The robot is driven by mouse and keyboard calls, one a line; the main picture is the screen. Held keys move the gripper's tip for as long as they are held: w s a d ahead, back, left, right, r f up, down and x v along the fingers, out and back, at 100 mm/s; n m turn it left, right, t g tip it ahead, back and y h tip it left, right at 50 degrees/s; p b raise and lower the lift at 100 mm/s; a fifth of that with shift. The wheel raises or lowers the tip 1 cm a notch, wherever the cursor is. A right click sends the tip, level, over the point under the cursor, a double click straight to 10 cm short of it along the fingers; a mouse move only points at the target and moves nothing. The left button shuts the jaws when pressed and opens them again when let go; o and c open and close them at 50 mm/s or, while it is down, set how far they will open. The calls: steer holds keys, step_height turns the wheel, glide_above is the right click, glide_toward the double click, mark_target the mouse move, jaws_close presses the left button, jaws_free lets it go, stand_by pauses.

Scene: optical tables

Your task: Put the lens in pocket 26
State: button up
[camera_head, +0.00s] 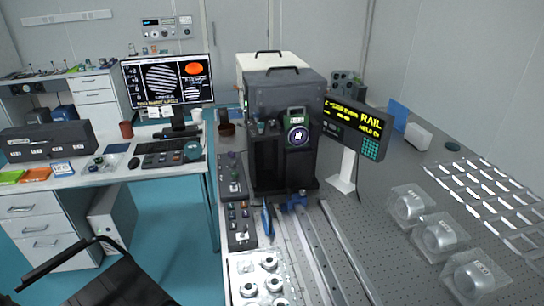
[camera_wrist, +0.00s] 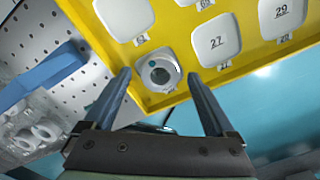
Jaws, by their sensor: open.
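In the wrist view, a yellow tray (camera_wrist: 252,72) holds white pockets with number labels. The lens, a small round piece with a grey rim and dark centre (camera_wrist: 160,73), sits in or over the pocket at the tray's near corner. That pocket's own label is too small to read. The pocket to its right is labelled 27 (camera_wrist: 217,42). My gripper (camera_wrist: 158,76) is open, its two fingers apart on either side of the lens, with no clear contact. The head view shows neither the tray nor my gripper.
In the wrist view, a perforated tabletop (camera_wrist: 40,42), a blue object (camera_wrist: 42,72) and clear cases (camera_wrist: 35,125) lie left of the tray. In the head view, a dark instrument (camera_head: 283,110), a rail display (camera_head: 354,127) and clear cases (camera_head: 440,237) stand on the optical table.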

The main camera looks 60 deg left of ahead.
step_height(320, 180, up, 12)
steer(key=w+a+r+m+t+y, duration=0.2)
steer(key=w+r+m+t+y, duration=0.4)
steer(key=w+r, duration=1.1)
steer(key=w+d+r+m+t+h, duration=0.1)
steer(key=w+d+r+m+t, duration=0.2)
steer(key=r, duration=0.4)
steer(key=w+d+r+m+t+h, duration=0.1)
steer(key=w+r+m+t, duration=0.3)
steer(key=r, duration=0.4)
steer(key=d+r+m+t+h, duration=0.1)
steer(key=d+r+m+t, duration=0.3)
steer(key=r, duration=0.7)
steer(key=d+r+m+t, duration=0.35)
steer(key=d+r, duration=0.25)
steer(key=r, duration=0.5)
steer(key=s+d+r+m+t+h, duration=0.1)
steer(key=s+d+r+m+t, duration=0.1)
steer(key=r, duration=0.4)
steer(key=s+d+r+m+t+h, duration=0.2)
steer(key=s+d+r+t, duration=0.2)
steer(key=s+r, duration=0.3)
steer(key=shift+s+r+t, duration=0.2)
steer(key=shift+r+t, duration=0.1)
steer(key=shift+t, duration=0.15)
